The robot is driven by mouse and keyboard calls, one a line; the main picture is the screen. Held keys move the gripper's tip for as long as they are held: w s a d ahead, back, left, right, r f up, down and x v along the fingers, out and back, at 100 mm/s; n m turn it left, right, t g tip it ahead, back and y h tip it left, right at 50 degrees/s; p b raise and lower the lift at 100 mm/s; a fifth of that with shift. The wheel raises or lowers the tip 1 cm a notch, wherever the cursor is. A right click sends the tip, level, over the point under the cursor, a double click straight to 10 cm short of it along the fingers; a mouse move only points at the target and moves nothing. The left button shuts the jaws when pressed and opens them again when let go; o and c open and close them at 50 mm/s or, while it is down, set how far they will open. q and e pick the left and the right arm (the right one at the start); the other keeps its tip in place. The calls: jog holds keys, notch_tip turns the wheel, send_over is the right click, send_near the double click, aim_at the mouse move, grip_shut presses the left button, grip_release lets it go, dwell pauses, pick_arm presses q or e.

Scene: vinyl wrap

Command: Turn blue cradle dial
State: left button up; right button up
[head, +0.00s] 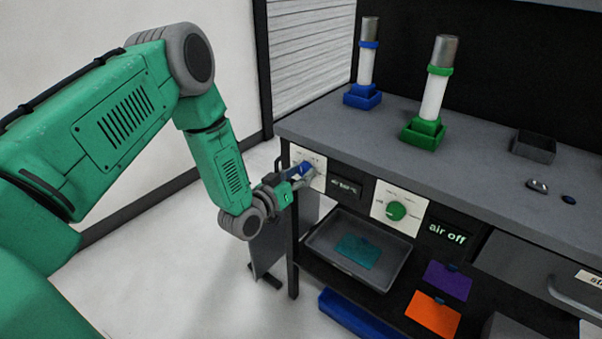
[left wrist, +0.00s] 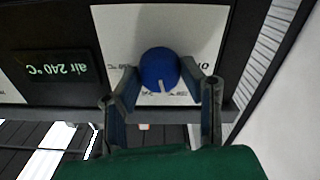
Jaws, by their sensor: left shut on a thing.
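The blue dial (head: 307,168) sits on a white plate at the left end of the bench front. In the left wrist view the blue dial (left wrist: 159,66) is between my fingertips, its white pointer mark toward the bottom of the picture. My left gripper (head: 302,174) is shut on it; its two fingers also show in the left wrist view (left wrist: 169,82). The display (left wrist: 58,68) beside it reads "air 240 °C". The blue cradle (head: 362,97) stands on the bench above, holding an upright white tube with a metal top. My right gripper is not in view.
A green dial (head: 396,211) and an "air off" display (head: 447,233) are further right. A green cradle (head: 424,133) stands on the bench. Below are a grey tray (head: 325,257) with a teal piece, purple and orange cards, and a blue bin (head: 350,315).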

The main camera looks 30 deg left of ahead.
pick_arm(q)
jog(key=n, duration=0.3)
jog(key=shift+w+a+r+n, duration=0.2)
jog(key=shift+r+n, duration=0.05)
jog(key=shift+n, duration=0.15)
jog(key=n+b, duration=0.1)
jog(key=n, duration=0.2)
jog(key=shift+n, duration=0.3)
jog(key=n+b, duration=0.1)
jog(key=n, duration=0.2)
jog(key=shift+a+n, duration=0.15)
jog(key=shift+n, duration=0.25)
jog(key=shift+f+n+b, duration=0.15)
jog(key=shift+n+b, duration=0.95)
jog(key=shift+n, duration=1.1)
jog(key=shift+s, duration=0.1)
jog(key=o, duration=0.9)
jog(key=shift+o, duration=1.2)
jog(key=shift+f, duration=0.2)
